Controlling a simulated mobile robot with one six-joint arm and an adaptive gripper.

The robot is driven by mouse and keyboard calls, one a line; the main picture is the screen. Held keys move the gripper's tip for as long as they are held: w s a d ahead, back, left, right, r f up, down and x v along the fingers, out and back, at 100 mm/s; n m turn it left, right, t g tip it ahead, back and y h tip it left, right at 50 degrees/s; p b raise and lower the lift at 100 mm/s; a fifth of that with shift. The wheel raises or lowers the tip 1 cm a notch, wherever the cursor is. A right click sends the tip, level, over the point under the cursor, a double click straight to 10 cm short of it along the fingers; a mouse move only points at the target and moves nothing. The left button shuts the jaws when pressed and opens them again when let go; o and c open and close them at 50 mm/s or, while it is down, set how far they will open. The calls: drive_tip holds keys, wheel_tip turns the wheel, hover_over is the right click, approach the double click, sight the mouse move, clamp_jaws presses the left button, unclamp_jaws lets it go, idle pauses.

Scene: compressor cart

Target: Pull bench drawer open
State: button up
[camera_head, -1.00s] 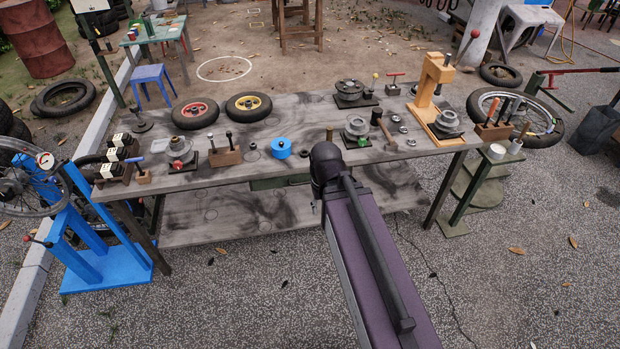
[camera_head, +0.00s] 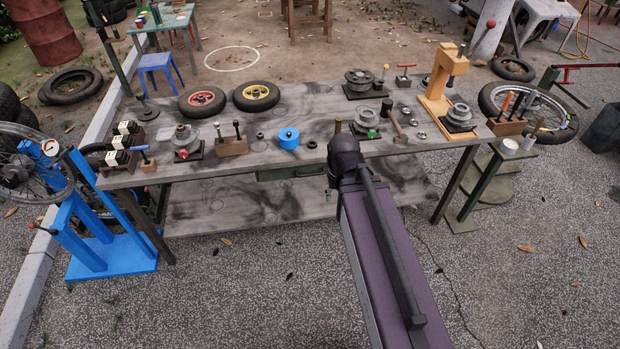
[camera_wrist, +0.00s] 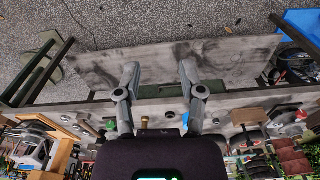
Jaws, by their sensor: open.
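The bench drawer (camera_head: 291,173) is a dark green front under the middle of the bench top's front edge. It looks shut, and my arm hides its right end in the head view. In the wrist view, where the bench appears upside down, a green strip of the drawer (camera_wrist: 158,93) shows between my fingers. My gripper (camera_wrist: 158,73) is open and empty, its two grey fingers spread wide and pointing toward the lower shelf. I cannot tell how far the fingers are from the drawer. In the head view my arm mostly hides the gripper.
The bench top (camera_head: 330,95) carries wheels, hubs, tool blocks, a blue can (camera_head: 288,139) and an orange press (camera_head: 440,85). The lower shelf (camera_head: 240,205) is bare. A blue stand (camera_head: 110,255) is at left, a green stand (camera_head: 482,190) at right. Paving in front is clear.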

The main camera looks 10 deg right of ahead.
drive_tip(key=w+f+m+t+b, duration=0.5)
drive_tip(key=f+b, duration=0.5)
drive_tip(key=b, duration=0.7)
drive_tip(key=w+a+f+m+t+b, duration=0.1)
drive_tip(key=w+f+m+t+b, duration=0.5)
drive_tip(key=b, duration=1.2)
drive_tip(key=w+f+m+t+b, duration=0.6)
drive_tip(key=w+f+b, duration=0.5)
drive_tip(key=f+b, duration=0.5)
drive_tip(key=shift+w+a+f+t+b, duration=0.25)
drive_tip(key=shift+a+t+b, duration=0.1)
drive_tip(key=shift+t+b, duration=0.85)
drive_tip(key=shift+w+r, duration=0.1)
drive_tip(key=shift+r, duration=0.05)
